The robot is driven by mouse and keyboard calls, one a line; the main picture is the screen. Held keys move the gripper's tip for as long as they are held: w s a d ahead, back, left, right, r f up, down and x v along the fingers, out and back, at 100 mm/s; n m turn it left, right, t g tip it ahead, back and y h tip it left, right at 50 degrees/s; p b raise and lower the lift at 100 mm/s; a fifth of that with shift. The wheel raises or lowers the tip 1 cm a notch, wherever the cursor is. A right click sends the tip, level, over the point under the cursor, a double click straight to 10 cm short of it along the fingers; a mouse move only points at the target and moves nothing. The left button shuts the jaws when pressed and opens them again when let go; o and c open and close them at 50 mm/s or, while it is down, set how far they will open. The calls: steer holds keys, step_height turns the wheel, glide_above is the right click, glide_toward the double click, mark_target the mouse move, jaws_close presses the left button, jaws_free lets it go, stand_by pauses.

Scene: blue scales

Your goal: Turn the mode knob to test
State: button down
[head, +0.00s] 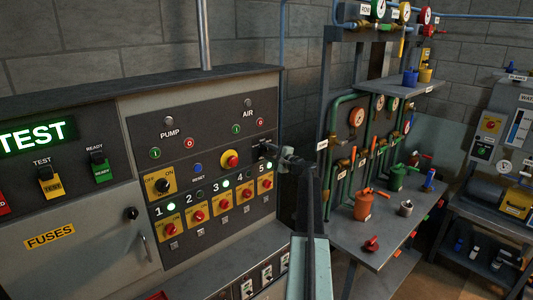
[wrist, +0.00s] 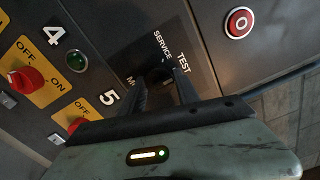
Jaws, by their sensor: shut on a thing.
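The dark mode knob (wrist: 157,75) shows between my fingertips in the wrist view. The labels SERVICE, TEST and one starting with M surround it on a dark plate (wrist: 196,73). My gripper (wrist: 160,83) is shut on the knob, one finger on each side. In the head view my gripper (head: 283,158) reaches the panel's right end, just above the number 5. There it hides most of the knob. Which label the knob points to cannot be told. A green-lit display (head: 34,134) at the far left reads TEST.
Numbered yellow OFF/ON switches with red knobs (head: 198,215) sit left of my gripper. A yellow-ringed red button (head: 229,159) and a red O button (wrist: 239,22) are near. A workbench (head: 385,235) with valves and cans stands to the right.

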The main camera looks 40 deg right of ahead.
steer(key=shift+d, duration=0.1)
steer(key=c, duration=0.9)
jaws_free()
steer(key=s, duration=0.7)
steer(key=shift+s+a, duration=0.35)
